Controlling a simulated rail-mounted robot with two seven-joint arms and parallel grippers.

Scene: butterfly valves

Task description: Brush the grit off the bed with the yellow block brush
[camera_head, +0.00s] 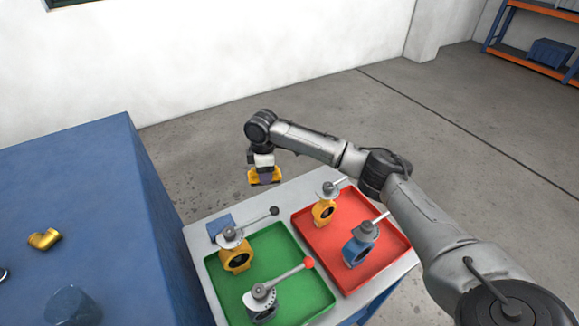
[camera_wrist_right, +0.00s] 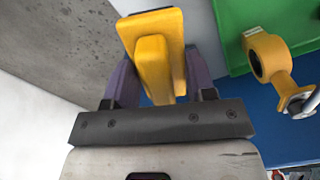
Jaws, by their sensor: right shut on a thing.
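The yellow block brush (camera_head: 265,179) is in the jaws of my right gripper (camera_head: 263,171), held above the back edge of the light table. In the right wrist view the brush (camera_wrist_right: 154,62) sits between the two purple fingers of the gripper (camera_wrist_right: 160,85), which are shut on its handle. A small blue pad (camera_head: 221,227) lies at the back left of the table, below and left of the brush. I cannot tell for sure which surface is the bed, and I cannot make out any grit. My left gripper is not in view.
A green tray (camera_head: 222,292) holds a yellow valve (camera_head: 236,255) and a grey valve with a red-knobbed lever (camera_head: 262,301). A red tray (camera_head: 385,281) holds a yellow valve (camera_head: 323,212) and a blue one (camera_head: 357,250). A tall blue block (camera_head: 75,190) with a brass elbow (camera_head: 44,239) stands left.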

